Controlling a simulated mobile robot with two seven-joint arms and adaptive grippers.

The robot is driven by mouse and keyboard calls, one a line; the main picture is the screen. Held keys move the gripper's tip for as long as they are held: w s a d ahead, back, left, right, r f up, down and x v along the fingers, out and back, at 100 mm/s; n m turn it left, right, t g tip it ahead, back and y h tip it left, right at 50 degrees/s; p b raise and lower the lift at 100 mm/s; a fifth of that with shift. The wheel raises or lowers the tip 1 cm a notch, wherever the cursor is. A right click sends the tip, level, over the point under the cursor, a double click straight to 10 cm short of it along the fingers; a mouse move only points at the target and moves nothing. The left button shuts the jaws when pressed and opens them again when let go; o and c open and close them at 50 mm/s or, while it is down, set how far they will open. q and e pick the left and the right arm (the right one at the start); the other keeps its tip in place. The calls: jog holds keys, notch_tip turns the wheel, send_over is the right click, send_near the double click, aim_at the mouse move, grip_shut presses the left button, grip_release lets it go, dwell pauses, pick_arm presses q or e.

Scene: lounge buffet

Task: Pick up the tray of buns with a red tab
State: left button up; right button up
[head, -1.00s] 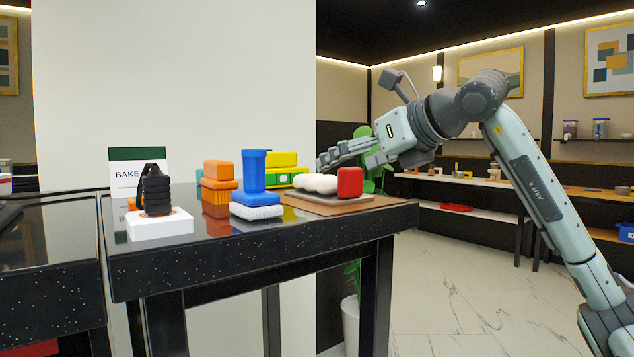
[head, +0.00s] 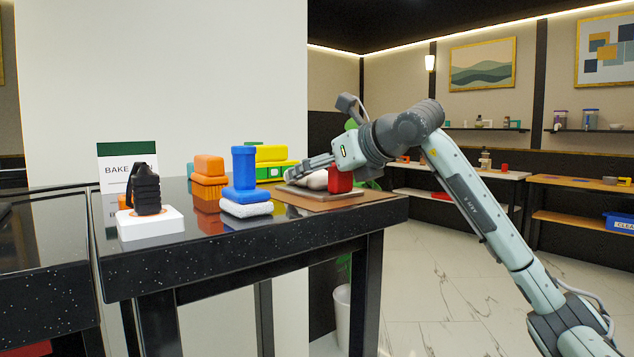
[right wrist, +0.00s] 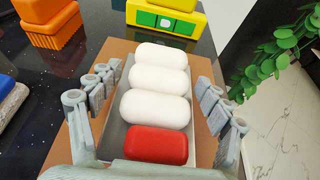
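The tray of buns (right wrist: 113,130) is a narrow grey tray with a row of three white buns (right wrist: 155,110) and a red block-shaped tab (right wrist: 157,145) at its near end. In the head view the red tab (head: 340,181) shows at the tray's right end, and my right gripper (head: 300,170) hides part of the buns. In the right wrist view my right gripper (right wrist: 158,80) is open, its fingers on either side of the tray. I cannot tell whether they touch it. My left gripper is not in view.
The tray lies on a brown board (head: 370,196) at the right end of a black speckled counter (head: 270,235). Orange, blue, and yellow-green block stacks (head: 240,172) stand left of it. A black bottle (head: 146,190) on a white stand is farther left. A plant (right wrist: 275,60) is beyond the counter's edge.

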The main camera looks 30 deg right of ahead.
jog(key=c, duration=1)
jog(key=shift+c, duration=0.2)
jog(key=shift+r, duration=0.5)
notch_tip(320, 180, up, 2)
jog(key=shift+r+p, duration=0.2)
jog(key=shift+p, duration=0.15)
notch_tip(320, 180, up, 6)
jog(key=shift+f+p, duration=0.1)
jog(key=shift+p, duration=0.4)
jog(key=shift+r, duration=0.45)
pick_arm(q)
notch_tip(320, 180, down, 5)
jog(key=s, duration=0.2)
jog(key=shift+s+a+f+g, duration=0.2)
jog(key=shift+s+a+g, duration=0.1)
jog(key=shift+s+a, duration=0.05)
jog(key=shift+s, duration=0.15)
pick_arm(e)
jog(key=shift+s, duration=0.1)
